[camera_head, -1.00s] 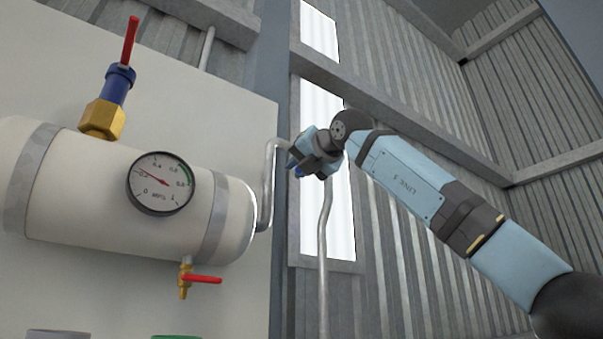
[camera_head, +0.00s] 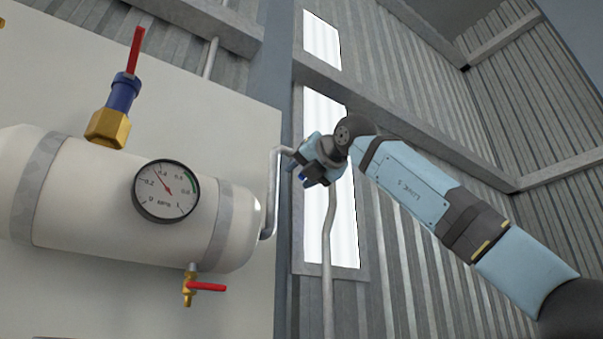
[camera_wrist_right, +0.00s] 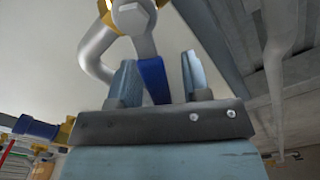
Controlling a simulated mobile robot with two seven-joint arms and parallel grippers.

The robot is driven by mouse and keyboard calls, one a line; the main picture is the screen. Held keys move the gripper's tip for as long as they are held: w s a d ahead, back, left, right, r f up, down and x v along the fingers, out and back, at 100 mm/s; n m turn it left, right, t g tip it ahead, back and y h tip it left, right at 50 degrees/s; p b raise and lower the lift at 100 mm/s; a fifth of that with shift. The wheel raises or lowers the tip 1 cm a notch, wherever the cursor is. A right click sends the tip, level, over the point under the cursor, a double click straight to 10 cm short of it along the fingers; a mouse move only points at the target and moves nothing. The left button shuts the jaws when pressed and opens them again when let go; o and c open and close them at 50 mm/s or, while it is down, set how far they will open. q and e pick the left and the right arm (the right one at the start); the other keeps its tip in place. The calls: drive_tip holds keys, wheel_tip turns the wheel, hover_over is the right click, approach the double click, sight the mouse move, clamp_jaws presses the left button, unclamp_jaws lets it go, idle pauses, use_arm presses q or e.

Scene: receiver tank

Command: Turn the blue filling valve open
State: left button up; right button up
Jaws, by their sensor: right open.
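The blue filling valve handle (camera_wrist_right: 153,80) stands between the two fingers of my open right gripper (camera_wrist_right: 160,62) in the right wrist view. It is nearer the left finger there, and I cannot tell whether it touches. A brass valve body (camera_wrist_right: 152,4) with a grey pipe shows at the top of that view. In the head view my right gripper (camera_head: 302,170) is at the pipe bend right of the tank and mostly hides the valve. My left gripper is not in view.
A white tank (camera_head: 100,215) carries a round gauge (camera_head: 166,191), a blue-and-brass fitting with a red top (camera_head: 122,95), and a small red-handled valve (camera_head: 205,287) below. A pipe (camera_head: 328,250) runs down right of the tank. A corrugated wall stands behind my arm.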

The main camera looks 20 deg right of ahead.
drive_tip(key=b+v, duration=0.3)
drive_tip(key=v, duration=1)
drive_tip(key=shift+s, duration=0.3)
drive_tip(key=shift+r, duration=0.1)
idle(4.0)
